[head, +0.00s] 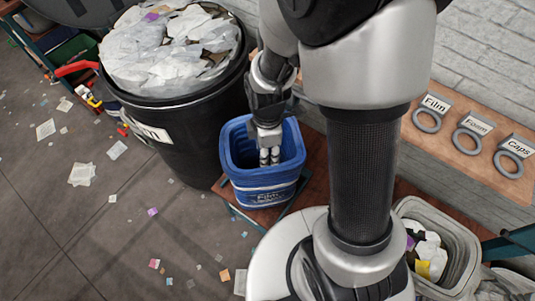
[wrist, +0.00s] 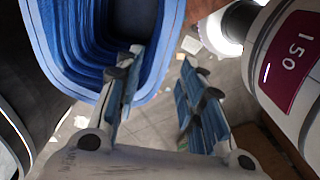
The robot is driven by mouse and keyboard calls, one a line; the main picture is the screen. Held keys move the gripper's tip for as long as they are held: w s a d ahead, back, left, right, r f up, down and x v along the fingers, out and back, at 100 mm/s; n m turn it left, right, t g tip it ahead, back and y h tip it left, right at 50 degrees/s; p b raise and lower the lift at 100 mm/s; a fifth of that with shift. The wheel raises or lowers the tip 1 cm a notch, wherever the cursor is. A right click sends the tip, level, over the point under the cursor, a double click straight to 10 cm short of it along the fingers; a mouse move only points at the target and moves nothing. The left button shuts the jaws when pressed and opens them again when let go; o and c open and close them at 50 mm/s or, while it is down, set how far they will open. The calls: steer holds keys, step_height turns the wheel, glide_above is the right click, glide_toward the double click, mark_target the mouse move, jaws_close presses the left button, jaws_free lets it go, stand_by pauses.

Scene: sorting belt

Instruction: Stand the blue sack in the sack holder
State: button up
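The blue sack (head: 262,195) is an open-topped, ribbed blue container with a label on its front that seems to read "Film". It stands upright on a small brown platform in the head view. It also shows at upper left in the wrist view (wrist: 75,55). My gripper (head: 269,158) points down at its mouth. I cannot clearly make out the sack holder.
A black drum (head: 185,130) full of crumpled paper stands left of the sack. Three grey rings labelled Film (head: 427,121), Foam (head: 471,141) and Caps (head: 509,163) lie on a brown ledge at right. A grey bin (head: 470,240) holds scraps. Litter covers the floor at left.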

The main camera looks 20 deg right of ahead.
step_height(320, 180, up, 14)
steer(key=s+m+t, duration=0.2)
steer(key=m, duration=0.5)
steer(key=s+d+r+m+t, duration=0.1)
steer(key=s+r+m+t, duration=0.1)
steer(key=s+r+m, duration=0.7)
steer(key=shift+s+d+r+t, duration=0.15)
steer(key=shift+s+r+t, duration=0.15)
steer(key=shift+s+r, duration=0.25)
steer(key=shift+c, duration=0.3)
